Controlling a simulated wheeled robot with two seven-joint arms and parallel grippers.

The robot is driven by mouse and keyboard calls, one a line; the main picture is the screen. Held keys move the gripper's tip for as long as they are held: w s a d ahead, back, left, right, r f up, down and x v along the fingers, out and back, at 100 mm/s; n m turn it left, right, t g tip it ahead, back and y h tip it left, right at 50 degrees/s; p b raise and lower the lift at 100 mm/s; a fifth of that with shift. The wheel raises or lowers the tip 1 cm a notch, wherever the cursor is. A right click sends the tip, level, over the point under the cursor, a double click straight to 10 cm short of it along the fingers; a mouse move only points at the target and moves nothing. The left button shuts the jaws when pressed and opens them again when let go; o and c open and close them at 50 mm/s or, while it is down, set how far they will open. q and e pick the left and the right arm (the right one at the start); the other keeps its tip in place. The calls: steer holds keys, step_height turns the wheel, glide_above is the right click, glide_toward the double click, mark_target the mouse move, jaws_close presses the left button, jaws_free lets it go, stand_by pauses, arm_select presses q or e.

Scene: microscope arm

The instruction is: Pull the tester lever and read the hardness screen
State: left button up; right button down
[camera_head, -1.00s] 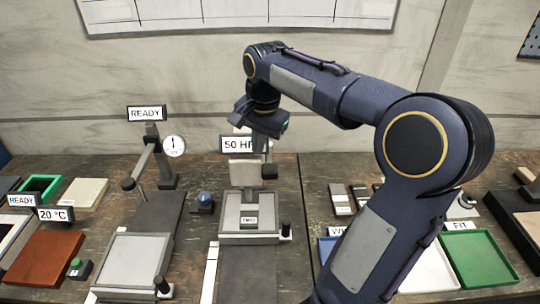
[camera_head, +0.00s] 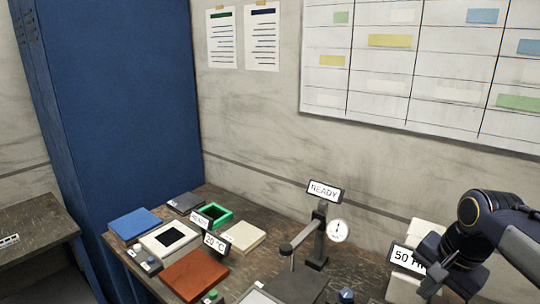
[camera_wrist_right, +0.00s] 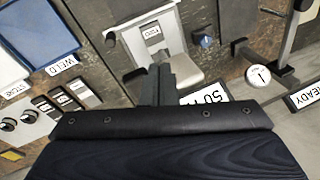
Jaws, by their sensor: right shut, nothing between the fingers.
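The hardness screen (camera_head: 408,258) stands at the lower right of the head view, on the pale tester (camera_head: 430,233). Its text begins "50 H"; my right arm covers the rest. In the right wrist view the screen (camera_wrist_right: 205,93) is partly hidden by my wrist. My right gripper (camera_wrist_right: 156,72) is shut and empty, over the tester near its plate (camera_wrist_right: 178,72). It also shows in the head view (camera_head: 430,290), low at the tester. I cannot make out the tester lever or whether the fingers touch it. My left gripper is out of view.
Left of the tester stands a device with a READY sign (camera_head: 324,190) and a round dial (camera_head: 339,231). A brown plate (camera_head: 195,275), a green frame (camera_head: 218,215) and a blue block (camera_head: 134,223) lie further left. A blue cabinet (camera_head: 110,110) stands behind.

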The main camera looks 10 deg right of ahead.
arm_select(q)
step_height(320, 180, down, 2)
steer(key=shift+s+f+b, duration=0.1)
steer(key=shift+b, duration=0.8)
arm_select(e)
steer(key=s+a+f+n+t+y, duration=0.2)
steer(key=s+a+f+n+y, duration=0.1)
steer(key=s+a+f+n, duration=0.7)
steer(key=s+a, duration=0.3)
steer(key=a, duration=0.1)
steer(key=shift+s+a+t, duration=0.15)
steer(key=shift+s+t, duration=0.15)
steer(key=shift+t, duration=0.1)
